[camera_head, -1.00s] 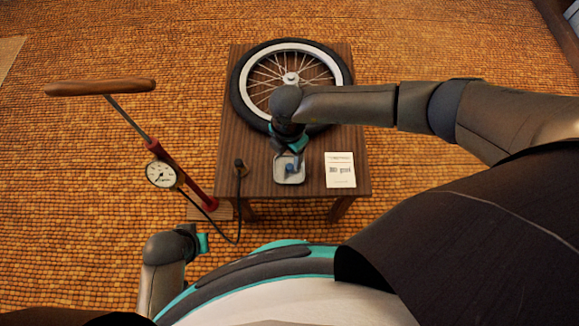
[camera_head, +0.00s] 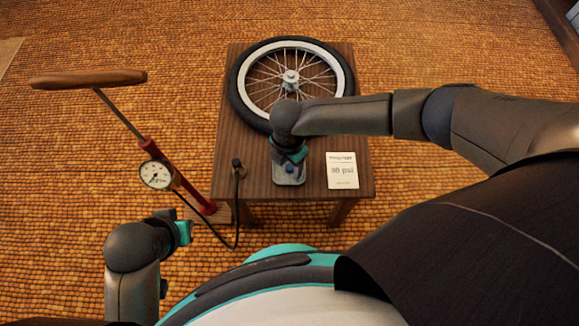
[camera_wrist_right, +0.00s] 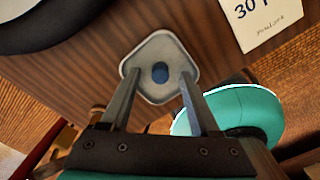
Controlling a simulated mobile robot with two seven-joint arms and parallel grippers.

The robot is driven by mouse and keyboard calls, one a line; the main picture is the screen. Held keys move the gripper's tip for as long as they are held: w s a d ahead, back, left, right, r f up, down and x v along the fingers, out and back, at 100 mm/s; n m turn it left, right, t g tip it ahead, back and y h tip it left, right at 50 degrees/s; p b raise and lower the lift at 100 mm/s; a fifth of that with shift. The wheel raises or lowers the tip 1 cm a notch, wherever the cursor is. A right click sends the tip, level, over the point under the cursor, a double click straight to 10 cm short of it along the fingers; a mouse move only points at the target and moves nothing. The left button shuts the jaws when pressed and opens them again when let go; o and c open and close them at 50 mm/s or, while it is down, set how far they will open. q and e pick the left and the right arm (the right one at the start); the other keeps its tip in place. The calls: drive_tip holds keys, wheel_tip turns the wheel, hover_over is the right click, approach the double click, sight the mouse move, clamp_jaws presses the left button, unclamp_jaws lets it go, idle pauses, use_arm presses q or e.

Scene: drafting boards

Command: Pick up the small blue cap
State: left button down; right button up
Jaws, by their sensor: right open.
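The small blue cap (camera_wrist_right: 160,72) lies in a small pale square dish (camera_wrist_right: 160,45) on the wooden table. In the head view the cap (camera_head: 289,169) is just visible below my right gripper (camera_head: 288,166), and the dish (camera_head: 289,180) is partly hidden by it. In the right wrist view my right gripper (camera_wrist_right: 158,78) is open, its two fingers apart on either side of the cap and not touching it. My left gripper (camera_head: 184,232) is low at the left, away from the table; its fingers cannot be made out.
A spoked wheel (camera_head: 244,76) with a black tyre lies on the table (camera_head: 312,192) behind the dish. A white card (camera_head: 341,170) lies to the right. A red pump (camera_head: 174,183) with a gauge (camera_head: 156,174) and a black hose stands left of the table.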

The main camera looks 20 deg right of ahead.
clamp_jaws()
idle(0.5)
